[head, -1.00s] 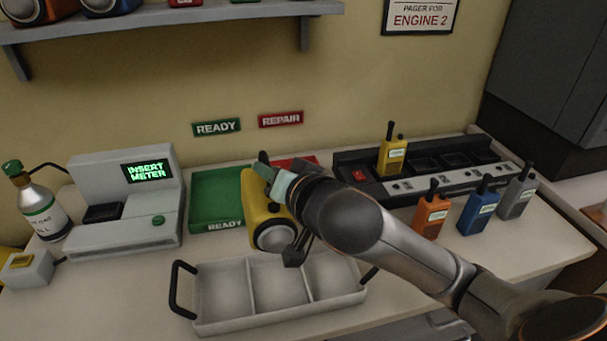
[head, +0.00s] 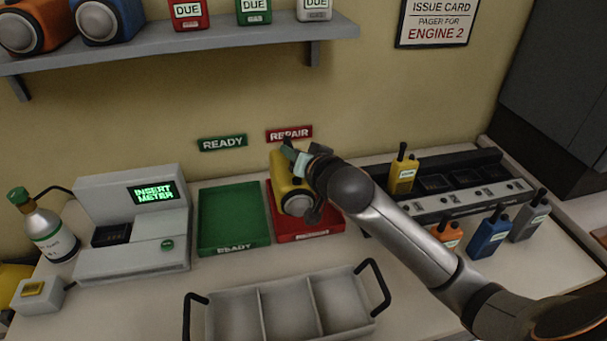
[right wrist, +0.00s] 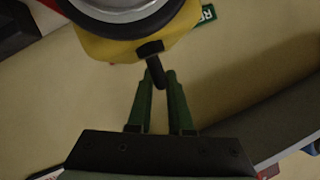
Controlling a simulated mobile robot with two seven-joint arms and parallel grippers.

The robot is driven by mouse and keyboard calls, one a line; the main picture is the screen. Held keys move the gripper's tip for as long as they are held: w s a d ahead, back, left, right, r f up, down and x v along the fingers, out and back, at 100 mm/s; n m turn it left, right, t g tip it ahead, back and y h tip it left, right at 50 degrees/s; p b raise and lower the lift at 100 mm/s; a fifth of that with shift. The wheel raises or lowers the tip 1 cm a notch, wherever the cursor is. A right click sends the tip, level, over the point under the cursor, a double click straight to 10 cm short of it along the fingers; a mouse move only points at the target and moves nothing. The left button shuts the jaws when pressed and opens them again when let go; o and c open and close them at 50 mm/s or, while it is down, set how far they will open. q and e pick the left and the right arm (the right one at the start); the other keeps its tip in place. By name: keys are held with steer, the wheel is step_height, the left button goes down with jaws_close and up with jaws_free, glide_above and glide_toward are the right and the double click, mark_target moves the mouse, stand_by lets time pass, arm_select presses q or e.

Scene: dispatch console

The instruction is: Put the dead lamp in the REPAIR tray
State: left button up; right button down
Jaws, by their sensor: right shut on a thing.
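The yellow lamp (head: 286,184) with a round pale lens is over the red REPAIR tray (head: 305,237), in the head view. I cannot tell whether it touches the tray floor. My right gripper (head: 300,158) is shut on the lamp near its top. In the right wrist view the green fingers (right wrist: 158,90) close around a dark handle part of the lamp (right wrist: 140,45). The arm hides part of the tray's right side. My left gripper is in neither view.
The green READY tray (head: 233,240) lies left of the red one. An empty white three-part caddy (head: 345,326) stands in front. A black charger rack (head: 470,205) holds a yellow radio; orange, blue and grey radios stand before it. A grey meter station (head: 130,265) is at left.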

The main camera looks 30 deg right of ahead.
steer(key=d+f+b, duration=0.1)
steer(key=w+f+b, duration=0.1)
steer(key=f, duration=0.1)
steer(key=d+f, duration=0.1)
steer(key=shift+w+d+f+b, duration=0.15)
steer(key=shift+w+d+b, duration=0.15)
steer(key=shift+w+b, duration=0.1)
steer(key=shift+w+d+f+b, duration=0.3)
steer(key=shift+d+f+b, duration=0.15)
steer(key=shift+b, duration=0.2)
step_height(320, 180, down, 3)
steer(key=b, duration=0.3)
steer(key=shift+d+f+b, duration=0.1)
steer(key=shift+f+b, duration=0.05)
steer(key=shift+b, duration=0.25)
steer(key=c, duration=0.8)
jaws_free()
steer(key=shift+f, duration=0.1)
steer(key=v, duration=1.2)
